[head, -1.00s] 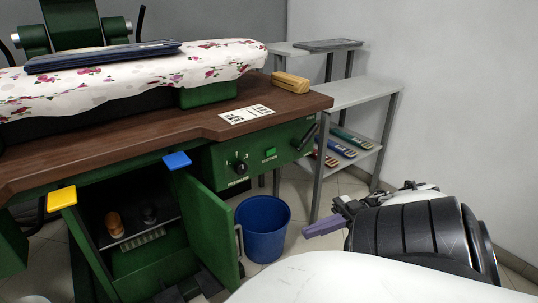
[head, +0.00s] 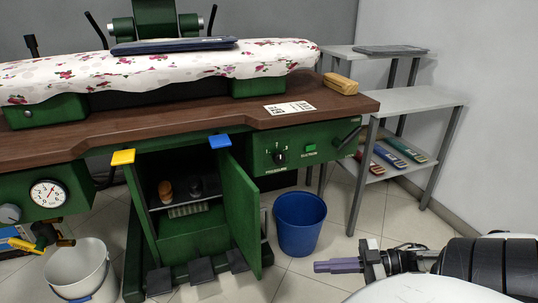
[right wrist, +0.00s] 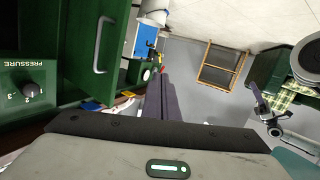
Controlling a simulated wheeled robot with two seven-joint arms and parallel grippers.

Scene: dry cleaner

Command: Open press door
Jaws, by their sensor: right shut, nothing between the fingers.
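The green press door (head: 241,215) stands swung open on the right side of the press cabinet. The cabinet's inside (head: 188,235) shows, with an orange-brown item (head: 165,190) and a dark one on a shelf. A pale handle shows on the door's right side. In the right wrist view a green panel with a handle (right wrist: 99,45) is at upper left. My right gripper (head: 318,267) is shut and empty, right of the door and apart from it, in front of the blue bucket. Its fingers (right wrist: 160,95) show together in the right wrist view. My left gripper is out of view.
A blue bucket (head: 300,222) stands right of the door, and a grey shelf unit (head: 420,101) behind it. A white bucket (head: 80,270) stands at lower left. Dark pedals (head: 201,271) sit at the cabinet's foot. Floor between the door and my right gripper is clear.

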